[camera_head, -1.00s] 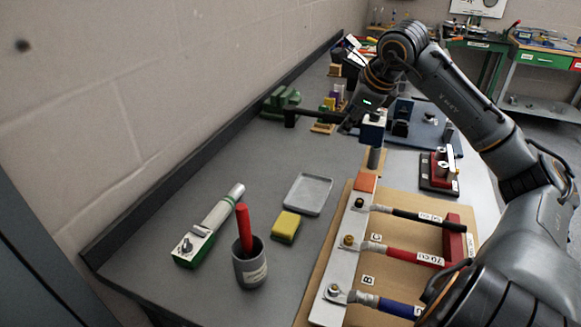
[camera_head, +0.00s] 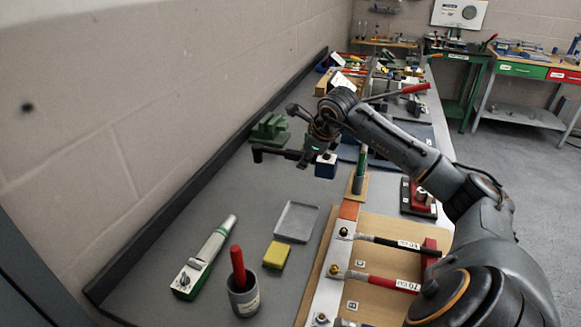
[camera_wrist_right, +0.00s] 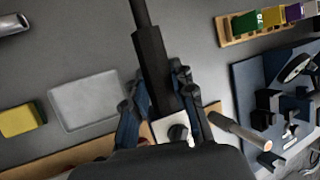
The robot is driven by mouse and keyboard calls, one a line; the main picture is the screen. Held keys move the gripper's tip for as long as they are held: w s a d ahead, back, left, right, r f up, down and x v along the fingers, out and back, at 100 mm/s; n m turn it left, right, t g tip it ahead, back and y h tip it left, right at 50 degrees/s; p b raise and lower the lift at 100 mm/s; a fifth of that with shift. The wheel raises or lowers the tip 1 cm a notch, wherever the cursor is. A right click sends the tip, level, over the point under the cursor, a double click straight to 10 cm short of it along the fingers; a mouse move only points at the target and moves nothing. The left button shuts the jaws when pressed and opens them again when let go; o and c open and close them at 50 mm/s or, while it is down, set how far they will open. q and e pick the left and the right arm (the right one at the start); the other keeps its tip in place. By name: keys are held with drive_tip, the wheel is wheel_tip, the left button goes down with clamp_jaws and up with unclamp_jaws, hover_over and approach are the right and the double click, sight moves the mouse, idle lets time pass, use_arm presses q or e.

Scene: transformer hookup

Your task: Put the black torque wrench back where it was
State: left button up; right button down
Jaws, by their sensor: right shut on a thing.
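My right gripper (camera_head: 310,152) is shut on the black torque wrench (camera_head: 272,152) and holds it above the bench, its bar pointing left. In the right wrist view, the wrench's dark bar (camera_wrist_right: 150,55) runs up and away from between the fingers. A blue block with a white face (camera_head: 326,165) sits at the gripper end; it also shows in the wrist view (camera_wrist_right: 178,132). I cannot tell if it is part of the wrench. My left gripper is not in view.
A grey tray (camera_head: 297,222), yellow sponge (camera_head: 276,255), grey cup (camera_head: 243,298) and white-green tool (camera_head: 205,258) lie in front. A green vise (camera_head: 270,128) stands near the wall. Bench is clear beneath the wrench.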

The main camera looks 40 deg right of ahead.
drive_tip(key=w+f+p, duration=0.1)
drive_tip(key=w+f, duration=0.4)
drive_tip(key=shift+w+a+f+p, duration=0.1)
drive_tip(key=shift+w+f+p, duration=0.2)
drive_tip(key=shift+f, duration=0.45)
wheel_tip(320, 180, down, 2)
drive_tip(key=shift+f+p, duration=0.15)
drive_tip(key=shift+p, duration=0.65)
drive_tip(key=shift+w+f, duration=0.1)
drive_tip(key=shift+f, duration=0.1)
drive_tip(key=shift+f, duration=0.1)
drive_tip(key=c, duration=1.1)
unclamp_jaws()
